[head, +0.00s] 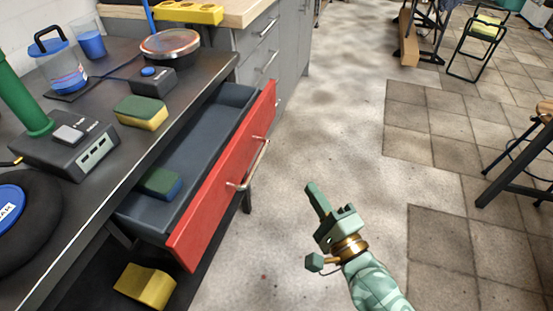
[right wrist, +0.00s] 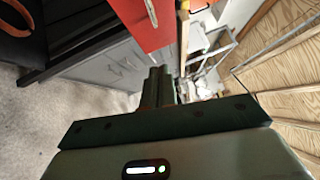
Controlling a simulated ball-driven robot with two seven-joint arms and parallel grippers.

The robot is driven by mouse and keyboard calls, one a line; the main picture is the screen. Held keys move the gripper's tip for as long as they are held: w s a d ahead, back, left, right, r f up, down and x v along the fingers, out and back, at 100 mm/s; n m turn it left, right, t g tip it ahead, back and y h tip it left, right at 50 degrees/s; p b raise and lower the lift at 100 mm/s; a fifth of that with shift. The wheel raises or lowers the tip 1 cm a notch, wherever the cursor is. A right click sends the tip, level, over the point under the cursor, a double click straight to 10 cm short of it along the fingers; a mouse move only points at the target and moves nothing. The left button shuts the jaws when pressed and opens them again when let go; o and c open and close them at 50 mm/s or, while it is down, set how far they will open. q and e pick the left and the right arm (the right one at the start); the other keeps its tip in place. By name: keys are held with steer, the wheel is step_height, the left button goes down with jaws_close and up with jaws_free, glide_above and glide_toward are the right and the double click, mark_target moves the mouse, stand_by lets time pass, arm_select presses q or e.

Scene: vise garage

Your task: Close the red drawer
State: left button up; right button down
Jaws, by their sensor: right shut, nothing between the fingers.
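The red drawer (head: 228,181) is pulled out from under the black workbench in the head view. Its metal bar handle (head: 250,165) is on the front. A green and blue sponge (head: 160,183) lies inside it. My right gripper (head: 316,197) is shut and empty, over the floor to the right of the drawer front and apart from it. In the right wrist view, the shut fingers (right wrist: 158,88) show below the red drawer front (right wrist: 143,22). My left gripper is not in view.
The workbench top (head: 102,150) holds a sponge (head: 141,112), a black device (head: 66,142), a blue-lidded container (head: 60,65) and a round metal-topped item (head: 170,43). A yellow block (head: 145,286) sits below the drawer. Floor right of the drawer is clear; a stool (head: 530,150) stands far right.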

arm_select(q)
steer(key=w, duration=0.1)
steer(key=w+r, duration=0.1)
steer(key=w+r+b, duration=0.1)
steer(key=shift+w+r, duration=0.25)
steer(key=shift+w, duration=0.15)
arm_select(e)
steer(key=w+a+r, duration=0.1)
steer(key=w+a, duration=0.6)
steer(key=w, duration=0.1)
steer(key=shift+w+a+r, duration=0.35)
steer(key=shift+w, duration=0.05)
